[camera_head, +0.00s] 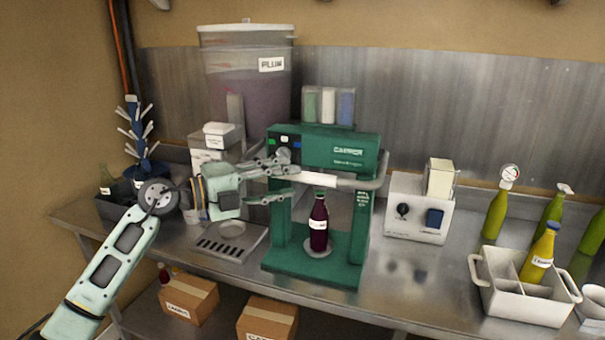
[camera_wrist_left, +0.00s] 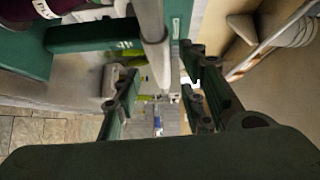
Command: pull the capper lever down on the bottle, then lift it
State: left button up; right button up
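The green capper (camera_head: 340,150) stands on the steel counter. Its lever (camera_head: 318,181) is a bar with a white grip, running across the front above the bottle. A dark red bottle (camera_head: 319,226) with a white label stands upright on the capper's base, under the head. My left gripper (camera_head: 293,183) is at the left end of the grip, fingers apart. In the left wrist view the lever (camera_wrist_left: 151,22) runs down between the open fingers of the gripper (camera_wrist_left: 162,70); contact cannot be told. The bottle (camera_wrist_left: 28,12) is partly in that view's upper left corner. My right gripper is out of view.
A drip tray (camera_head: 232,241) and boxes stand left of the capper, with the plum bucket (camera_head: 247,90) behind. A white device (camera_head: 418,208) stands to the right. Further right are green bottles and a white crate (camera_head: 523,302) holding a yellow bottle (camera_head: 540,254).

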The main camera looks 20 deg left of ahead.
aim_at(296, 177)
pick_arm(q)
jog(key=p+x, duration=0.1)
jog(key=x, duration=0.3)
jog(key=shift+d+r, duration=0.15)
jog(key=shift+w+d, duration=0.3)
jog(key=shift+w, duration=0.1)
grip_shut()
